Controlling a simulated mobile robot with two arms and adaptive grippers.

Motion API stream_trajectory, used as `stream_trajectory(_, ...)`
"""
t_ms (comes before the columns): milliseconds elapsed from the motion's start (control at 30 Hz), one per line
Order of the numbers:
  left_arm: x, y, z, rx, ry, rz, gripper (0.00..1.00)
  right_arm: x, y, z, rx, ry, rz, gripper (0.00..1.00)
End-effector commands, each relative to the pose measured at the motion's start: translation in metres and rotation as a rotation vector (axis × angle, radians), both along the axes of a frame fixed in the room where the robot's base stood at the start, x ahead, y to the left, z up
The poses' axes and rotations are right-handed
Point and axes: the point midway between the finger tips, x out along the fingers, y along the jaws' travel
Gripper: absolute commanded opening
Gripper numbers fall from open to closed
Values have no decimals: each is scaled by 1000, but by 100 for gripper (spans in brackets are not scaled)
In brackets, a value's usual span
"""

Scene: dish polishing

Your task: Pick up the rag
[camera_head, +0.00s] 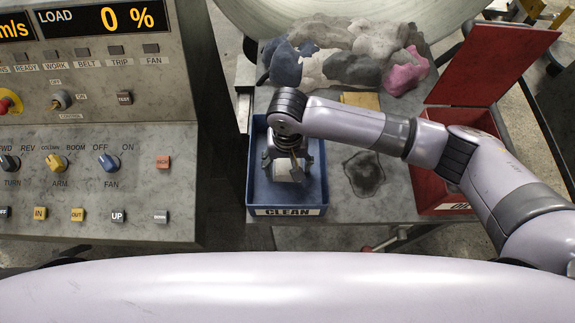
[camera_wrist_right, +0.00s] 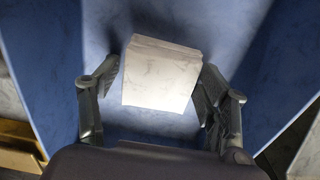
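A white folded rag (camera_head: 291,174) lies in the blue bin labelled CLEAN (camera_head: 287,212). In the right wrist view the rag (camera_wrist_right: 161,78) is a pale block with layered edges at its top. My right gripper (camera_head: 290,168) reaches down into the bin over the rag. In the right wrist view its two fingers (camera_wrist_right: 160,88) are spread, one on each side of the rag. They are very close to its sides; I cannot tell whether they touch. My left gripper is not in view.
Bin walls surround the right gripper closely. A heap of grey, blue and pink rags (camera_head: 345,68) lies behind the bin. A red bin (camera_head: 433,190) with a raised lid (camera_head: 490,68) stands right. A dark stain (camera_head: 364,173) marks the table. A control panel (camera_head: 100,130) fills the left.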

Motion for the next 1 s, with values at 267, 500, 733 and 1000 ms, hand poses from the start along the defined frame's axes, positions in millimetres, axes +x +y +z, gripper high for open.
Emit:
stream_trajectory(267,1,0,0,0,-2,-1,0,0,0,0,0,0,0,48)
stream_trajectory(500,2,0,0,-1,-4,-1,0,0,0,1,0,-1,0,34)
stream_trajectory(733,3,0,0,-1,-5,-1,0,0,0,1,0,-1,0,34)
stream_trajectory(1000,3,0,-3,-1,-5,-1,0,1,1,24,4,-2,0,34)
